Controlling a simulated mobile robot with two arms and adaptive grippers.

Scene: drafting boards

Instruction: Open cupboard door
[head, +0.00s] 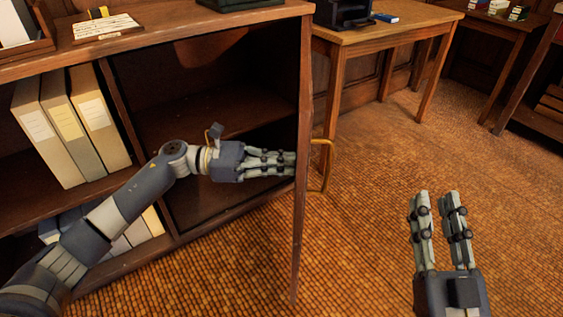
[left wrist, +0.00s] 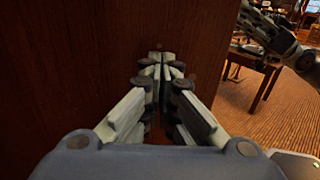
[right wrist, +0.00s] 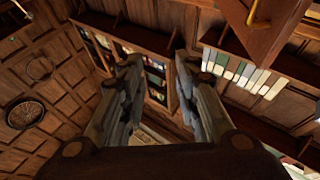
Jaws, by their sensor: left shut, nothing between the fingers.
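The wooden cupboard door (head: 301,215) stands swung out from the cupboard (head: 200,125), seen nearly edge-on in the head view. Its brass handle (head: 326,165) is on the outer face, on the right. My left gripper (head: 292,165) is shut and empty, its fingertips at the door's inner face; contact is hard to tell. The left wrist view shows the closed fingers (left wrist: 160,65) close to a brown wooden panel (left wrist: 80,60). My right gripper (head: 437,195) is open and empty, right of the door and apart from it. Its fingers stand apart in the right wrist view (right wrist: 157,65).
Beige binders (head: 70,125) stand on the open shelf to the left. A wooden table (head: 385,35) with a black object (head: 343,12) stands behind the door. The tiled-looking floor (head: 370,240) right of the door is clear around my right gripper.

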